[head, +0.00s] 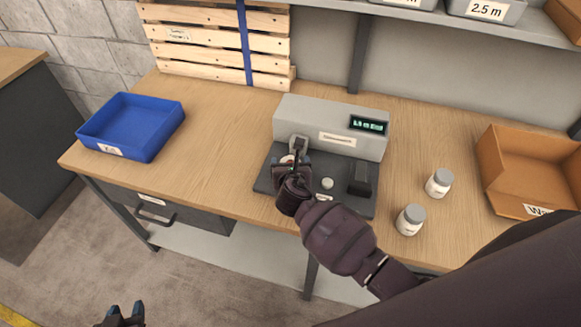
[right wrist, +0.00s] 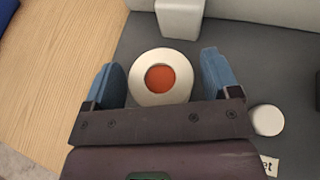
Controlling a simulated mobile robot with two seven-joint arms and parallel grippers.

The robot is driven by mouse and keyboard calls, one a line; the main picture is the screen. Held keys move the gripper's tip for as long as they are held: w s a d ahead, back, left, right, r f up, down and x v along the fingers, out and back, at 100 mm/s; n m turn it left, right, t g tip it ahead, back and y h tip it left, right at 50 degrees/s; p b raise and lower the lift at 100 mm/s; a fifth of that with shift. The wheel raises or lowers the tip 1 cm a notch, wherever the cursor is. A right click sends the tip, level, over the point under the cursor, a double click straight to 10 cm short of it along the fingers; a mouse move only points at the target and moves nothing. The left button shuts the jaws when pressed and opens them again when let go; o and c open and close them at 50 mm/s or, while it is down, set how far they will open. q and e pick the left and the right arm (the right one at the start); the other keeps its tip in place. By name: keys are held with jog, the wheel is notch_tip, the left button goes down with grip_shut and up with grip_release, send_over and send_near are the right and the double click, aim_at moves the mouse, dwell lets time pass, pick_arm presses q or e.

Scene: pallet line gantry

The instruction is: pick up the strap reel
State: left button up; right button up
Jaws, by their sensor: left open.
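The strap reel (right wrist: 140,76) is a white ring with an orange-red centre, lying on the dark base plate of a grey machine. In the head view a small part of the reel (head: 287,159) shows, mostly hidden by my right gripper. My right gripper (head: 293,163) is over the reel. In the right wrist view its blue fingers (right wrist: 161,80) are apart, one on each side of the reel, with a visible gap at both. My left gripper (head: 124,314) is open and empty at the bottom left, low over the floor, away from the bench.
The grey machine (head: 300,108) with a lit display stands behind the reel. A white round knob (head: 327,183) sits right of the reel. Two white jars (head: 439,182) and a cardboard box (head: 495,180) stand at right. A blue tray (head: 142,150) is at left; bench between is clear.

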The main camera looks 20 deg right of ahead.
jog(key=c, duration=0.9)
